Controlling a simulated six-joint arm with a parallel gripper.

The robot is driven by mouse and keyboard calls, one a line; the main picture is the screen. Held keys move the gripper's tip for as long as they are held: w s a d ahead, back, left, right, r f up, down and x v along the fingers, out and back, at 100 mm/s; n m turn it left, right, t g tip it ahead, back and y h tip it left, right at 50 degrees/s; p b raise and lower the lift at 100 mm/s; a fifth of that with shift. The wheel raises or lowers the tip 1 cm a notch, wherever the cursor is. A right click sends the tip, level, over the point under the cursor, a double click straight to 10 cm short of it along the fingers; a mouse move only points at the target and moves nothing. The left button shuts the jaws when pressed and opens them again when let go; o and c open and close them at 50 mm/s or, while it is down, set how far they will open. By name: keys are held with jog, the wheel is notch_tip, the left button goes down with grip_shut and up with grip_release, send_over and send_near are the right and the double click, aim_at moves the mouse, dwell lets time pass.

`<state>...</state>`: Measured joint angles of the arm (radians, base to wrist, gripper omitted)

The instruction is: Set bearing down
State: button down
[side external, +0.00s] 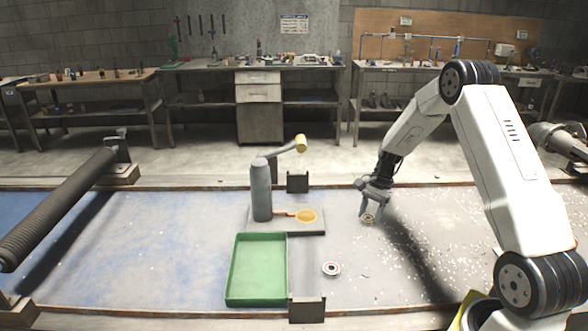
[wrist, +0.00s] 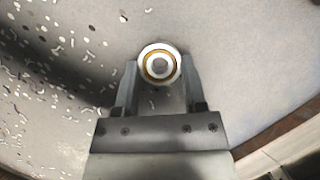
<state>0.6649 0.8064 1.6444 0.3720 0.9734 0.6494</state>
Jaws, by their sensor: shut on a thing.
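My gripper (side external: 369,208) is at the right of the work table, its jaws pointing down. It is shut on a small ring-shaped bearing (side external: 368,218), which sits between the fingertips low over the table; I cannot tell whether it touches the surface. In the wrist view the bearing (wrist: 160,64) shows as a pale ring with a brownish-gold band and a light centre, between the two fingers of my gripper (wrist: 158,75). A second bearing (side external: 331,269), with a pale ring and dark, reddish middle, lies flat on the table right of the green tray (side external: 233,270).
A grey press-like fixture (side external: 262,192) with a yellow-ended lever and an orange round pad (side external: 306,216) stands behind the tray. Dark brackets (side external: 307,309) stand at the front and back edges. A long roller (side external: 60,205) lies at left. Pale chips litter the table's right side.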

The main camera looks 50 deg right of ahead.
aim_at(366, 219)
jog(key=shift+r, duration=0.15)
jog(key=shift+r, duration=0.5)
notch_tip(366, 219, up, 2)
jog(key=s+a+r, duration=0.6)
jog(key=s+r, duration=0.3)
jog(key=s, duration=0.3)
jog(key=shift+s+r, duration=0.35)
jog(key=shift+w, duration=0.1)
